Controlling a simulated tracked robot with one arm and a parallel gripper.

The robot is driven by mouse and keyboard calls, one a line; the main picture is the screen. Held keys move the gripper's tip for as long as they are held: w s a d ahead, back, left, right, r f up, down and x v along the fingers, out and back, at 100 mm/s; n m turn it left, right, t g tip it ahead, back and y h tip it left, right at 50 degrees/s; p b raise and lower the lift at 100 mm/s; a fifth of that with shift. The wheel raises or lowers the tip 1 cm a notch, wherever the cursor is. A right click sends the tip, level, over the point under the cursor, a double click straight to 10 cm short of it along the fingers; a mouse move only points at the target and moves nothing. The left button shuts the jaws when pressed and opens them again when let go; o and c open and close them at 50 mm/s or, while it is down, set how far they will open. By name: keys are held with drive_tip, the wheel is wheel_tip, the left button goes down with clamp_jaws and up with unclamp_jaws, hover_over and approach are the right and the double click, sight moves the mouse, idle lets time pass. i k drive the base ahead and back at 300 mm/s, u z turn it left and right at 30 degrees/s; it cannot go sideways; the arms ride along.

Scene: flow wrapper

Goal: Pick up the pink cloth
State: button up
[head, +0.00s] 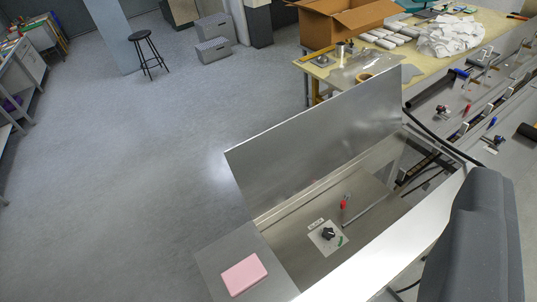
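The pink cloth (244,275) is a flat, folded rectangle. It lies on a grey metal ledge (212,262) at the bottom of the view, left of the machine's open bay. All of it shows and nothing covers it. No gripper fingers can be made out in the view, so I cannot tell how far my gripper is from the cloth.
A raised metal panel (315,140) stands behind the open bay, which holds a black knob (328,234) on a plate. A dark grey rounded body (474,240) fills the lower right. A cluttered yellow table (398,62) stands behind. The floor (130,180) at left is clear.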

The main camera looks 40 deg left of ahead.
sight(242, 276)
drive_tip(key=k, duration=1)
drive_tip(key=u, duration=0.25)
drive_tip(key=i, duration=0.3)
drive_tip(key=u, duration=0.5)
drive_tip(key=k, duration=0.55)
drive_tip(key=u, duration=0.55)
drive_tip(key=i, duration=1.25)
drive_tip(key=z, duration=0.3)
